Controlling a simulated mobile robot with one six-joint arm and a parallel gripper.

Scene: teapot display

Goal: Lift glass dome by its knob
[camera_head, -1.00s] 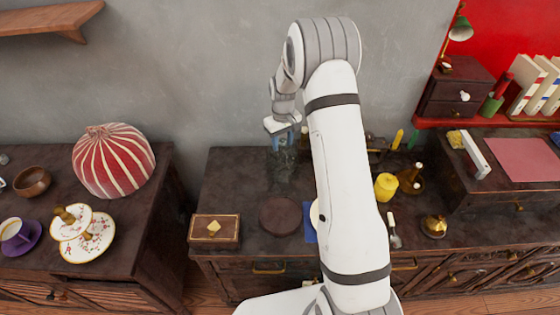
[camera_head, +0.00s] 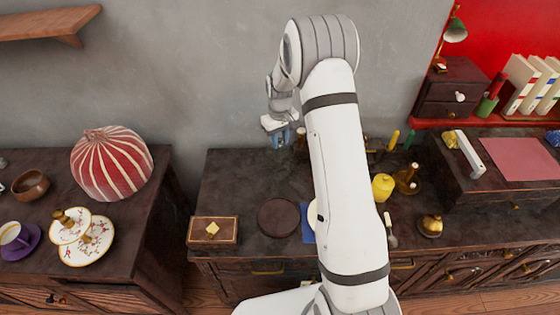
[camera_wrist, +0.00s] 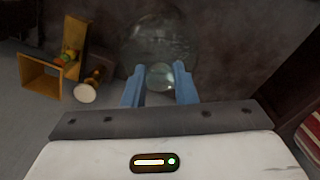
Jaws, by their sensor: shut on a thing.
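The glass dome (camera_wrist: 160,38) is clear and faint in the wrist view, beyond my fingers. Its round glass knob (camera_wrist: 160,76) sits between the two blue fingertips. My gripper (camera_wrist: 159,85) is shut on the knob. In the head view my gripper (camera_head: 279,139) points down above the back of the dark cabinet top, partly beside my arm. I cannot clearly make out the dome there, nor whether its rim touches the cabinet top.
A dark round disc (camera_head: 278,217) and a wooden box (camera_head: 213,230) lie on the cabinet top (camera_head: 235,180). A yellow canister (camera_head: 383,187) and a brass-coloured bottle (camera_head: 407,180) stand right of my arm. A striped red dome (camera_head: 111,163) stands on the left cabinet.

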